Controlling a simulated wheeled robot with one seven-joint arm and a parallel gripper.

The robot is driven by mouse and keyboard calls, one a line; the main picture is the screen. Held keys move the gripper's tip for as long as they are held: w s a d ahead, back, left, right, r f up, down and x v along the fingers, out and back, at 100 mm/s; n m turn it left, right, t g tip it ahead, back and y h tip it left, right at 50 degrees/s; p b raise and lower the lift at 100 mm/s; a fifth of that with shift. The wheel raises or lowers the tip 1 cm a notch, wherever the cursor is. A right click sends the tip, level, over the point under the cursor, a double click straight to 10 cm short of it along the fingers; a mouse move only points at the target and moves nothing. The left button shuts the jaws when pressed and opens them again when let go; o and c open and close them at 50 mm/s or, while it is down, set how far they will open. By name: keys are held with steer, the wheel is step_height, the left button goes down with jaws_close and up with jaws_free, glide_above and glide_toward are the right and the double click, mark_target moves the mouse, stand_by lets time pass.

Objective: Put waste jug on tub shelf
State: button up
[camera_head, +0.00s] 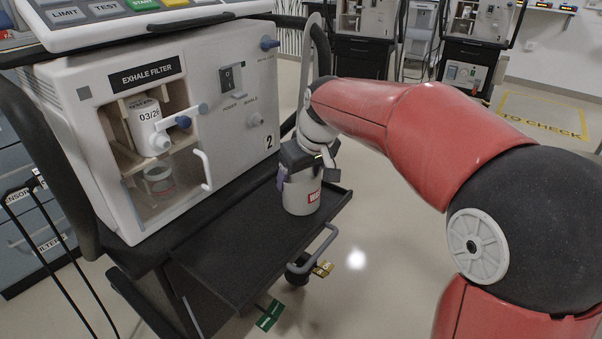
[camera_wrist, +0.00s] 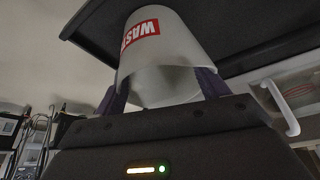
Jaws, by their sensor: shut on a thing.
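The waste jug (camera_head: 301,195) is a pale grey vessel with a red label, upright at the far right end of the black tub shelf (camera_head: 235,245). My gripper (camera_head: 303,174) comes down from above and is shut on the jug's upper part. In the wrist view the jug (camera_wrist: 165,52) appears inverted between the two purple fingers (camera_wrist: 211,83), its base end against the dark shelf (camera_wrist: 95,22). I cannot tell whether the base touches the shelf or hovers just above it.
The ventilator (camera_head: 225,120) with its exhale filter compartment stands left of the shelf. A white door handle (camera_head: 204,170) sticks out near it. A grey rail (camera_head: 318,250) runs along the shelf's right side. The shelf's near part is bare. More ventilators stand behind.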

steer(key=o, duration=1.1)
steer(key=shift+f, duration=0.1)
